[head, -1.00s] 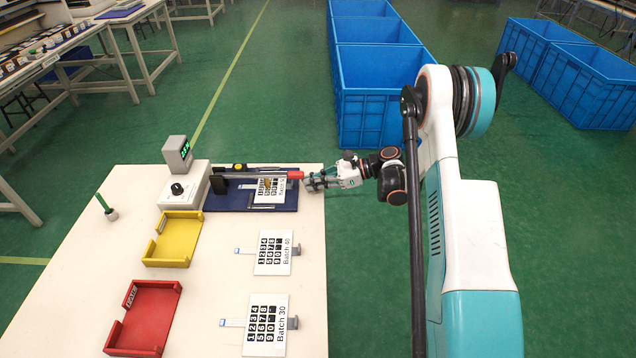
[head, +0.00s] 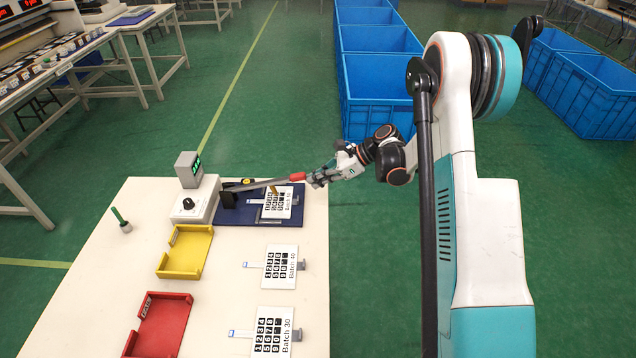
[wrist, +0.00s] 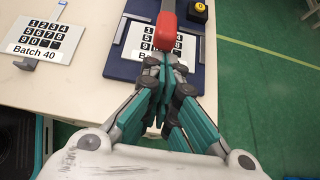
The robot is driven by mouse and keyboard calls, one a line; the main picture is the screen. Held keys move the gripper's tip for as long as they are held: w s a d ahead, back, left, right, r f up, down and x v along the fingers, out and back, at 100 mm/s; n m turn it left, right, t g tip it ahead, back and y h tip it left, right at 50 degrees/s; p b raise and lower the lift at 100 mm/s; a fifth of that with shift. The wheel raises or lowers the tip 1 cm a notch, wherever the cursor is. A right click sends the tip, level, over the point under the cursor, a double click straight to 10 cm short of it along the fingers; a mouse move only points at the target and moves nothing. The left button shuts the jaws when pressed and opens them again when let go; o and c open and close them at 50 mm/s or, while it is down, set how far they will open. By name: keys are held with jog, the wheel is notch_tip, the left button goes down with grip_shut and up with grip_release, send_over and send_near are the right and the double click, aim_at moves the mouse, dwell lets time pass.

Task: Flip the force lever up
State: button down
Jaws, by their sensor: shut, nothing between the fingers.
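The force lever (head: 262,184) is a grey bar with a red grip (head: 297,176) on its right end, hinged at a black block on the dark blue base (head: 290,221). It slopes up to the right above the base. My gripper (head: 316,180) is shut and empty, with its fingers right by the red grip; whether they touch is unclear. In the wrist view the red grip (wrist: 165,33) lies just ahead of the shut fingertips (wrist: 163,72). A white keypad film (head: 283,206) lies on the base beneath the lever, partly hidden.
Yellow (head: 185,250) and red (head: 160,325) trays and Batch 40 (head: 280,266) and Batch 30 (head: 275,333) films lie nearer. Blue crates (head: 380,90) stand on the floor behind.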

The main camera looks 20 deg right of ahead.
jog(key=w+a+r+g+h+p, duration=0.1)
jog(key=w+a+r+h+p, duration=0.1)
jog(key=a+r+h+p, duration=0.2)
jog(key=w+a+r+g+h+p, duration=0.2)
jog(key=a+r+h+p, duration=0.3)
jog(key=a+r+p, duration=0.3)
jog(key=shift+w+a+r, duration=0.6)
jog(key=shift+a+r, duration=1.4)
jog(key=shift+r, duration=2.65)
jog(key=shift+a, duration=0.15)
jog(key=shift+r, duration=0.1)
notch_tip(320, 180, up, 12)
jog(key=d, duration=0.2)
jog(key=shift+s+f, duration=0.2)
jog(key=shift+f, duration=0.05)
